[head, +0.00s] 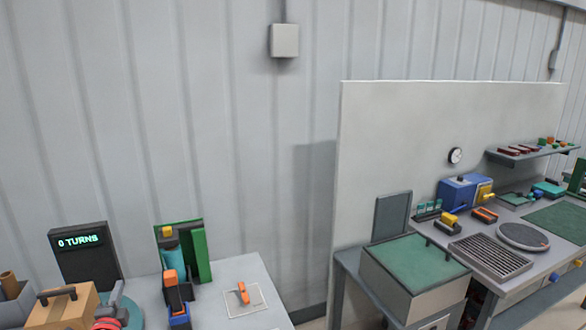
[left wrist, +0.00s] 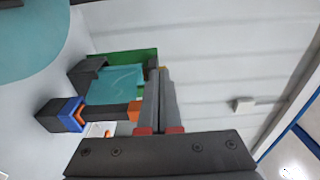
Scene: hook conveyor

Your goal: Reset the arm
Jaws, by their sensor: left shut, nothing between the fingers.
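My left gripper (left wrist: 161,72) shows in the left wrist view with its two grey fingers together and nothing between them. Behind it in that view stands a fixture with a green panel (left wrist: 132,56), a teal block (left wrist: 115,84) and a dark arm with blue and orange bands (left wrist: 72,112). The fingers overlap the fixture's edge in the picture; I see no contact. In the head view the same fixture's green panel (head: 199,252) and teal cylinder (head: 171,257) stand on the pale table. My right gripper is not in view.
A display (head: 80,250) reading "0 TURNS" stands left, by a teal disc (head: 130,312) and a wooden box (head: 66,308). An orange piece (head: 243,292) lies on a white square. A workbench (head: 520,279) with a green-topped box (head: 412,262) is right, beyond a gap.

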